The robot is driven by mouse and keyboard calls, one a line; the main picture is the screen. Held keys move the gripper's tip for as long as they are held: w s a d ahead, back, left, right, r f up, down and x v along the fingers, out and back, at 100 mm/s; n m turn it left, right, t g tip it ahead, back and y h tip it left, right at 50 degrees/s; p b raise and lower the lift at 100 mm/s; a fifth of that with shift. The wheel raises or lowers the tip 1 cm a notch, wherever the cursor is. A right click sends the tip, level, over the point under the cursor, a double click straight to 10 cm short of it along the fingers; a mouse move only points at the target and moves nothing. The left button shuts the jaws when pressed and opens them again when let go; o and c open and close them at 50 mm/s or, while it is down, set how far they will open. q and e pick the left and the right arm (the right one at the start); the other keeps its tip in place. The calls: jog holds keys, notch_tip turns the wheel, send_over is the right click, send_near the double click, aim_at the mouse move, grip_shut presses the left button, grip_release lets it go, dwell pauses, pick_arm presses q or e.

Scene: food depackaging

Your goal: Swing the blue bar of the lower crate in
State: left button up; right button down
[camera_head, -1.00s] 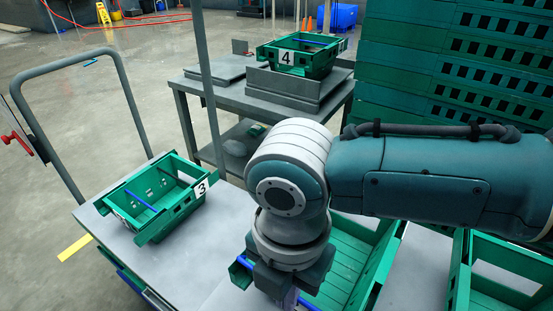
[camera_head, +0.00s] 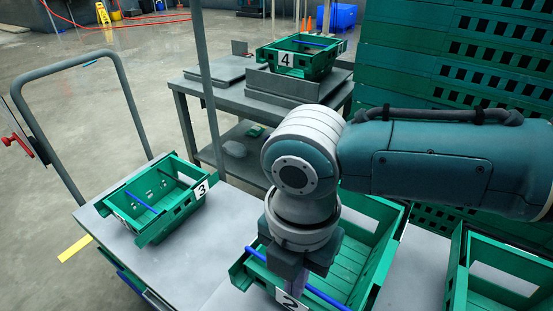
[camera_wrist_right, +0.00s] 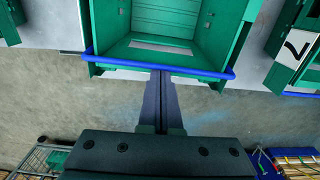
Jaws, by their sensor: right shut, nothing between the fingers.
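A green crate labelled 2 (camera_head: 378,262) sits on the grey surface at lower middle in the head view, partly hidden by my right arm. Its blue bar (camera_head: 325,297) runs across the near end, passing behind my right gripper (camera_head: 264,284). In the right wrist view the blue bar (camera_wrist_right: 205,72) lies across the near end of a green crate (camera_wrist_right: 182,27). My shut, empty right gripper (camera_wrist_right: 160,74) points at the middle of the bar, its tips at or very close to it; contact cannot be told. My left gripper is not in view.
Crate 3 (camera_head: 135,222) stands on the left of the surface, crate 4 (camera_head: 325,66) on a grey table behind. Another green crate (camera_head: 458,270) stands at right. Tall stacked green crates (camera_head: 400,70) rise at back right. A grey post (camera_head: 205,80) stands behind the surface.

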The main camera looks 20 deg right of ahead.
jog(key=shift+w+d+r, duration=0.1)
jog(key=shift+w+d, duration=0.1)
jog(key=shift+d, duration=0.1)
jog(key=shift+w+d, duration=0.1)
jog(key=shift+d, duration=0.15)
jog(key=shift+w+d, duration=0.35)
jog(key=shift+d, duration=0.1)
dwell(0.6)
jog(key=r+p, duration=0.5)
jog(key=a+r+p, duration=0.1)
jog(key=r+p, duration=0.2)
jog(key=shift+s, duration=0.3)
jog(key=shift+f, duration=0.1)
